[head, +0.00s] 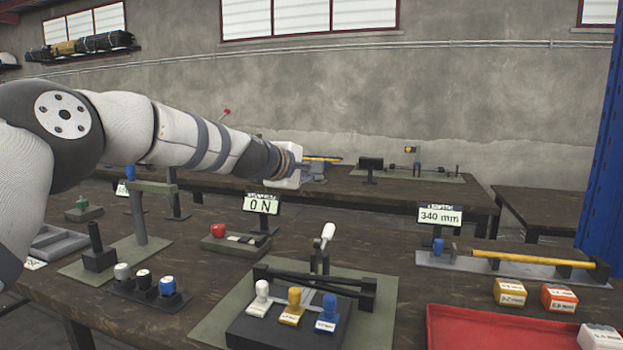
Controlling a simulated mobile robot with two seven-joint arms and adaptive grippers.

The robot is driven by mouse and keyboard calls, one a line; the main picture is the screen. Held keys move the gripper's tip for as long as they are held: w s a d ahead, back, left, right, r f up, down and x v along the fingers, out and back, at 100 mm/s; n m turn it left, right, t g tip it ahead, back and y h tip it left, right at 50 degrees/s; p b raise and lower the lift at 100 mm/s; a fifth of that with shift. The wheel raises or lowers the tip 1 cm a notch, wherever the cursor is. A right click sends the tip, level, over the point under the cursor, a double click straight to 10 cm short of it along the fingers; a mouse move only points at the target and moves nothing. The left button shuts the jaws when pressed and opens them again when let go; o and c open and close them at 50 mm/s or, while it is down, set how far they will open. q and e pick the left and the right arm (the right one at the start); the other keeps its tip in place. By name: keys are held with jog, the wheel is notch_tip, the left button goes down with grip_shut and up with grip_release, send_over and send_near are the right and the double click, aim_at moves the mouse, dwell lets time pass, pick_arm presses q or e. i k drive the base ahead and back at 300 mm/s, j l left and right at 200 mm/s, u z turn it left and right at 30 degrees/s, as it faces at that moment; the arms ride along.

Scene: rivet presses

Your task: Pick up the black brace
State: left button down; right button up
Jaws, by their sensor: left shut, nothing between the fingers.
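Two long black bars (315,281) lie one in front of the other on the green mat at front centre; they look like the black brace, though I cannot tell for sure. A press lever with a white handle (327,236) stands behind them, and a block with white, yellow and blue knobs (287,328) stands in front and hides part of them. My left gripper (317,173) is shut and empty, held out above the back of the near table, beyond the bars and well above them. My right gripper is not in view.
A yellow rod (532,258) lies on a grey gauge at right, by a sign reading 340 mm (440,217). Small boxes (510,292) and a red tray (470,325) are at front right. A display reading 0 N (262,204) and a knob rack (135,288) stand left. A blue post (600,170) rises far right.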

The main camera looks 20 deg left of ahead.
aim_at(366, 298)
jog(key=k+j, duration=0.15)
jog(key=k, duration=0.35)
jog(key=k+j, duration=0.15)
jog(key=k, duration=0.35)
